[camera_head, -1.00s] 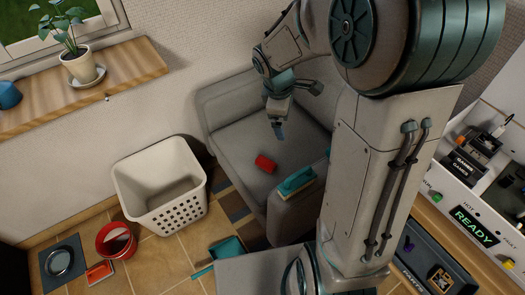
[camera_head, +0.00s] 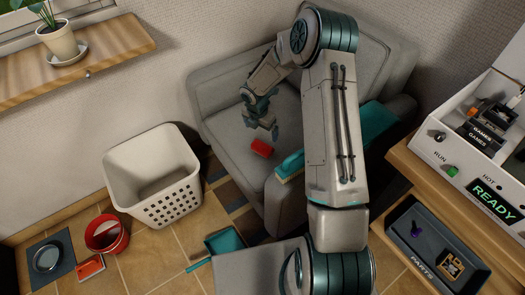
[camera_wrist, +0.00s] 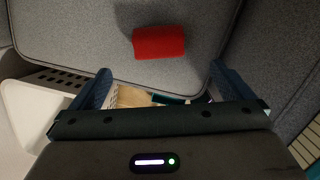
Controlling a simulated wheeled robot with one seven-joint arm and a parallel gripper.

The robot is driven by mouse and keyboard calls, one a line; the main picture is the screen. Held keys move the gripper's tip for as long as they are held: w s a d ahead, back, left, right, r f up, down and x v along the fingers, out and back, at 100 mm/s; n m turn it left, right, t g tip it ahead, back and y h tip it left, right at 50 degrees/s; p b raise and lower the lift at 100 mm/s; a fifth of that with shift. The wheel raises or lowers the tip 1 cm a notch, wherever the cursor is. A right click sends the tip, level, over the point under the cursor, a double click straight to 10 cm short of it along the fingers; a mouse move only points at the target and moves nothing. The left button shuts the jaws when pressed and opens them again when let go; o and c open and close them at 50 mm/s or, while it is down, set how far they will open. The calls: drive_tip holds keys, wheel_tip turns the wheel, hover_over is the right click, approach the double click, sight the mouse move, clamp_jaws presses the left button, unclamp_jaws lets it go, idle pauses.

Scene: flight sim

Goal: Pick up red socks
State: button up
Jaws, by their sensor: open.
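The red socks (camera_head: 262,148) are a small red roll on the seat of the grey armchair (camera_head: 225,122), near its front right. In the wrist view the red roll (camera_wrist: 158,42) lies on the grey cushion, beyond the fingertips and between their lines. My gripper (camera_head: 263,131) hangs just above and behind the roll in the head view, apart from it. In the wrist view my gripper (camera_wrist: 160,80) has its two blue fingers spread wide with nothing between them.
A teal-and-tan brush (camera_head: 290,165) lies on the armrest beside the socks. A white laundry basket (camera_head: 150,205) stands on the floor left of the chair, with a red bucket (camera_head: 105,236) and teal dustpan (camera_head: 224,241) nearby. A console (camera_head: 435,165) stands at right.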

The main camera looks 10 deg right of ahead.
sight(262, 145)
drive_tip(key=f, duration=0.5)
drive_tip(key=w+f+b, duration=0.1)
drive_tip(key=f, duration=0.2)
drive_tip(key=shift+d+f, duration=0.15)
drive_tip(key=shift+d, duration=0.25)
wheel_tip(262, 145, down, 5)
drive_tip(key=shift+w+f+b, duration=0.1)
drive_tip(key=shift+w+b, duration=0.05)
drive_tip(key=shift+b, duration=0.45)
drive_tip(key=c, duration=1)
